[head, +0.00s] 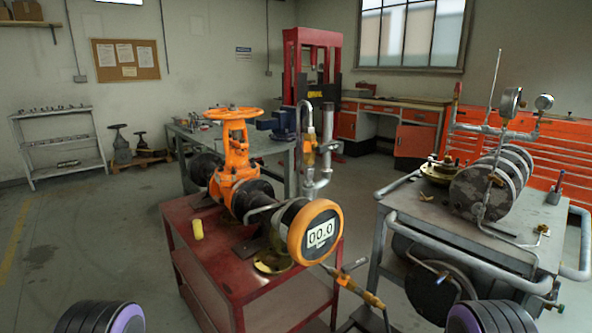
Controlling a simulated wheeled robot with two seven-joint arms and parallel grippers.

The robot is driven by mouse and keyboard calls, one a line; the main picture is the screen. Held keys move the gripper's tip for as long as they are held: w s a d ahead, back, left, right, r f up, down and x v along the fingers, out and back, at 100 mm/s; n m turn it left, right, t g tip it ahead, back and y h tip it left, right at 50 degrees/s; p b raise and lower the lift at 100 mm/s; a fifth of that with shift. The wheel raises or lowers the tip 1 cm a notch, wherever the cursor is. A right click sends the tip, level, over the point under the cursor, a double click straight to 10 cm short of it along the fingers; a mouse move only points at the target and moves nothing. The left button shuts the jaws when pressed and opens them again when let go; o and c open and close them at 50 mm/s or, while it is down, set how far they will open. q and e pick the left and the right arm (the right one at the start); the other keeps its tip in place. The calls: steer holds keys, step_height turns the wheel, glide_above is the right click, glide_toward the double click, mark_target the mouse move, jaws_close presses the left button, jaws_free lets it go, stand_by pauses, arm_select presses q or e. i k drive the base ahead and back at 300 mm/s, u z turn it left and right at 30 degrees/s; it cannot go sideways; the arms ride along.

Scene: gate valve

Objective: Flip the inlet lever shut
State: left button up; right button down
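An orange gate valve (237,165) with a round handwheel (233,114) sits on a red cart (245,275). A round orange gauge (316,232) on the near end of its pipe reads 00.0. A brass fitting with a small grey lever (354,266) is low on the hose line right of the gauge. Another small orange valve with a lever (328,147) is on the upright pipe behind. I cannot tell which of these is the inlet lever, nor their exact positions. Neither gripper shows; only rounded dark parts of my arms are at the bottom edge.
A grey cart (455,230) with a dark cylinder (480,190), pipes and gauges stands close on the right. A yellow cylinder (197,229) stands on the red cart's left edge. A workbench (270,150) is behind. The floor on the left is clear.

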mark_target(346, 269)
steer(key=u, duration=0.65)
steer(key=k, duration=0.8)
steer(key=z, duration=0.55)
steer(key=i, duration=1)
